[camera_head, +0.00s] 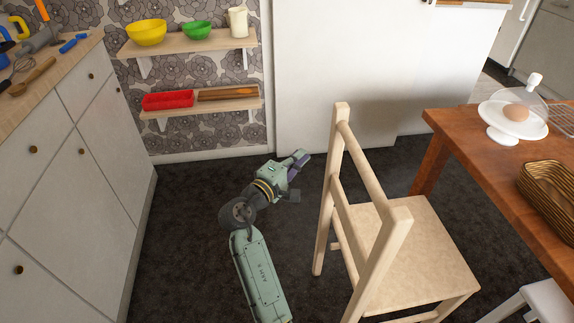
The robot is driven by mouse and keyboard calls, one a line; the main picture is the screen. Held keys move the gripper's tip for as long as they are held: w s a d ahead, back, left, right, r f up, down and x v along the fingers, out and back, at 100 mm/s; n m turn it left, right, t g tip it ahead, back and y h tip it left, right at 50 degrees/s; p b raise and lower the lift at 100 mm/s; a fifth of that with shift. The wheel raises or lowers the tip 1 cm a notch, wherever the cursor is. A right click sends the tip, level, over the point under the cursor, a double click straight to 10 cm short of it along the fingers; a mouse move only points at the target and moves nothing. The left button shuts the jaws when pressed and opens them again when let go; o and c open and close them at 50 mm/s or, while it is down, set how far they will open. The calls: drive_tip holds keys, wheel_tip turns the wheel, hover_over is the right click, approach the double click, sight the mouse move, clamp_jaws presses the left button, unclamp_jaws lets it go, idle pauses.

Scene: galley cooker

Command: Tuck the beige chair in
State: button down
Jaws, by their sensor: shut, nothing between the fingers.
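The beige chair (413,245) stands upright on the dark floor, right of centre. Its backrest is toward my arm and its seat extends to the right, toward the wooden table (462,146). The seat's right side is near the table's long edge; I cannot tell how far it reaches under it. My gripper (301,159) is shut and empty. It is left of the chair's backrest, with a gap between them in the picture. The lower parts of some chair legs are hidden or out of frame.
A white stool (546,301) is at the bottom right. A glass-domed stand (503,131) and a basket (553,188) are on the table. White cabinets (62,150) line the left. Wall shelves (188,45) hold bowls. The floor between cabinets and chair is clear.

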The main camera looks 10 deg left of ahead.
drive_tip(key=shift+w+d+p, duration=0.15)
drive_tip(key=shift+w+d, duration=0.2)
drive_tip(key=shift+d, duration=0.35)
drive_tip(key=shift+w+d+p, duration=0.1)
drive_tip(key=shift+w+d, duration=0.2)
drive_tip(key=shift+d, duration=0.4)
drive_tip(key=shift+w+d+p, duration=0.15)
drive_tip(key=shift+w+d, duration=0.2)
drive_tip(key=shift+d, duration=0.35)
drive_tip(key=shift+d, duration=0.1)
drive_tip(key=w+d+p, duration=0.2)
drive_tip(key=w+d, duration=0.1)
drive_tip(key=d, duration=0.7)
drive_tip(key=w+d+p, duration=0.2)
drive_tip(key=w+d, duration=0.1)
drive_tip(key=d, duration=0.6)
drive_tip(key=w+d+p, duration=0.2)
drive_tip(key=w+d, duration=0.1)
drive_tip(key=d, duration=0.7)
drive_tip(key=shift+w+d, duration=0.3)
drive_tip(key=shift+d, duration=0.05)
drive_tip(key=shift+a, duration=0.1)
